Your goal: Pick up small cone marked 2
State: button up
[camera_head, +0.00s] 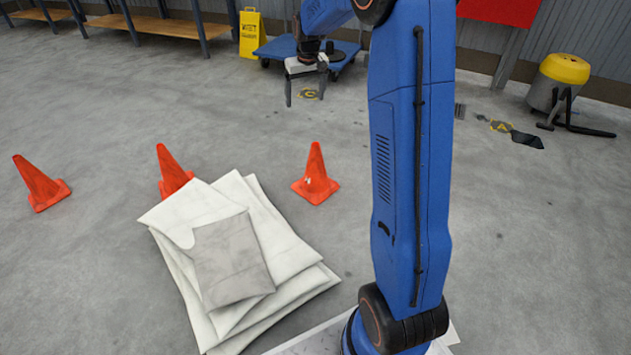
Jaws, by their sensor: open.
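Three small orange cones stand on the grey floor in the head view. The left cone (40,184) is in full view, with no readable mark. The middle cone (172,171) is partly hidden at its base by a stack of folded white cloth. I cannot tell which cone is marked 2. My gripper (307,98) is open and empty, fingers pointing down, beyond the right cone and apart from it.
The folded cloth stack (305,282) lies in front of the middle cone. A blue wheeled platform (275,48), a yellow floor sign (251,35) and a yellow-topped vacuum (560,80) stand at the back. Wooden shelving (160,25) is at back left. Floor between the cones is clear.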

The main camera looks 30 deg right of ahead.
jog(key=w+d+f, duration=0.6)
jog(key=w+f, duration=0.5)
jog(key=f, duration=0.2)
jog(key=g, duration=0.1)
send_over(314, 148)
notch_tip(314, 148, down, 16)
jog(key=shift+m, duration=0.3)
jog(key=f, duration=0.4)
jog(key=w+f, duration=0.1)
jog(key=f, duration=0.3)
jog(key=d+f, duration=0.1)
jog(key=f, duration=0.3)
jog(key=shift+w+f, duration=0.15)
jog(key=shift+w+d+f, duration=0.15)
jog(key=shift+w+f, duration=0.05)
jog(key=shift+f, duration=1.15)
jog(key=shift+w+d+f, duration=0.15)
jog(key=shift+f, duration=1.15)
jog(key=c, duration=1.6)
jog(key=shift+r, duration=0.15)
